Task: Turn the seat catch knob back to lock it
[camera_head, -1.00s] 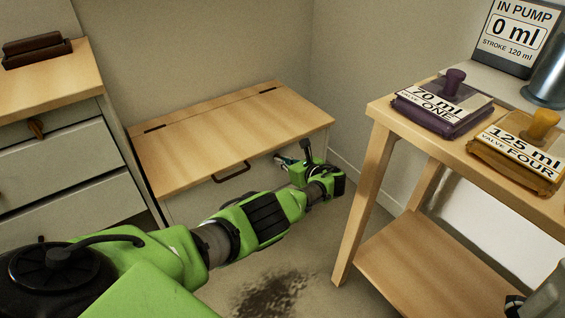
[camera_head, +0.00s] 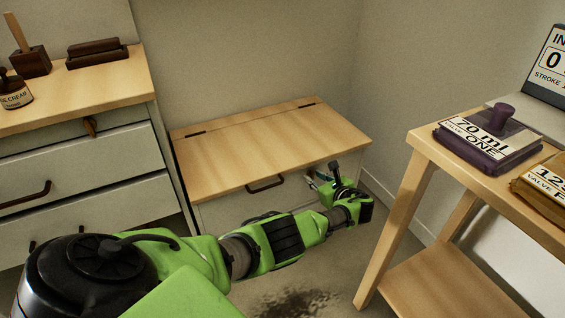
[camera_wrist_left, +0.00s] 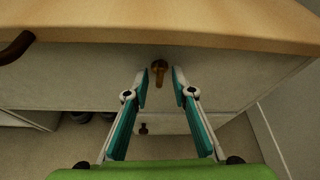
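The seat catch knob (camera_wrist_left: 159,70) is a small brown knob on the pale front of the bench, just under its wooden lid, in the left wrist view. Its grip points downward. My left gripper (camera_wrist_left: 161,84) is open, with one teal-padded finger on each side, apart from the knob and just in front of it. In the head view my left gripper (camera_head: 314,178) is at the right part of the bench front, and the knob is not clearly visible there. The bench seat (camera_head: 270,145) has its lid down. My right gripper is in neither current view.
A dark handle (camera_head: 265,184) is on the bench front left of my gripper. A drawer cabinet (camera_head: 75,165) stands to the left. A wooden table (camera_head: 425,145) with a purple block (camera_head: 487,138) stands close on the right. Some floor shows between bench and table.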

